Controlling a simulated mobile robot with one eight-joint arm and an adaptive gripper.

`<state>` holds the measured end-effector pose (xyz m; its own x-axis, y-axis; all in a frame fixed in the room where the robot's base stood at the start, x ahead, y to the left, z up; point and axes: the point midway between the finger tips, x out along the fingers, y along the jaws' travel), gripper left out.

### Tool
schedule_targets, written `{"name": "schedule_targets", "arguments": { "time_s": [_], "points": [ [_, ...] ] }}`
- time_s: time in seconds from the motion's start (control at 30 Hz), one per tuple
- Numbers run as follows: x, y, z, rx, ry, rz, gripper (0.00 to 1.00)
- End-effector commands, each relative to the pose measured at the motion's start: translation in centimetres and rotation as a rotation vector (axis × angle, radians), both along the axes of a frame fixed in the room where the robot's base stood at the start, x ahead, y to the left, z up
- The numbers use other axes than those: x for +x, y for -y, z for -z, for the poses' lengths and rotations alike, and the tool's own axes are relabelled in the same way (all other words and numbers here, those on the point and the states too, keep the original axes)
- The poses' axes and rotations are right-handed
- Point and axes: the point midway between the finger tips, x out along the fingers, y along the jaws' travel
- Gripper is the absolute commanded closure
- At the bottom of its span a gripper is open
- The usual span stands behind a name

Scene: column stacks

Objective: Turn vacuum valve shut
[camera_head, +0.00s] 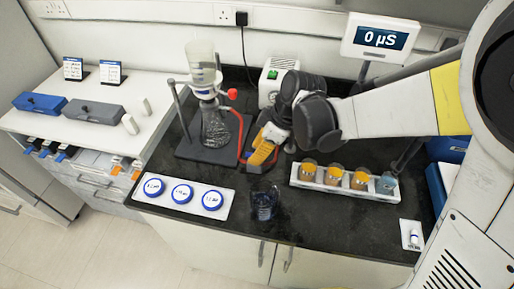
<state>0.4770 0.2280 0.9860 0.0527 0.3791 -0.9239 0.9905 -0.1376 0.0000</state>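A red knob (232,94), which looks like a valve handle, is at the right side of the filter setup, below the clear funnel (201,62). The glass flask (215,128) stands under the funnel on a dark stand base. Red tubing (241,125) runs from the setup toward the white pump box (272,82) with a green switch. My gripper (262,152), with yellow-orange parts, points down at the counter, right of the flask and below the red knob in the picture. It is apart from the knob. Its fingertips are too small and overlapped to tell their opening.
A white rack (345,191) with several small cups stands right of my gripper. A glass beaker (264,201) is near the counter's front. A white tray with blue-rimmed discs (216,213) lies front left. A display (380,38) reads 0 µS.

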Motion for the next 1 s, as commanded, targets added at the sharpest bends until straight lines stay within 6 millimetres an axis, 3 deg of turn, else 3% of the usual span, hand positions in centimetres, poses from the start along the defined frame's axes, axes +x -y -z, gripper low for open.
{"name": "schedule_targets", "arguments": {
  "time_s": [0.33, 0.43, 0.47, 1.0],
  "points": [
    [0.00, -0.16, 0.43, 0.000, 0.000, 0.001, 0.68],
    [0.00, -0.16, 0.42, 0.000, 0.000, 0.001, 0.96],
    [0.00, -0.16, 0.42, 0.000, 0.000, 0.001, 1.00],
    [-0.06, -0.13, 0.45, -0.002, 0.000, 0.053, 1.00]
  ]
}}
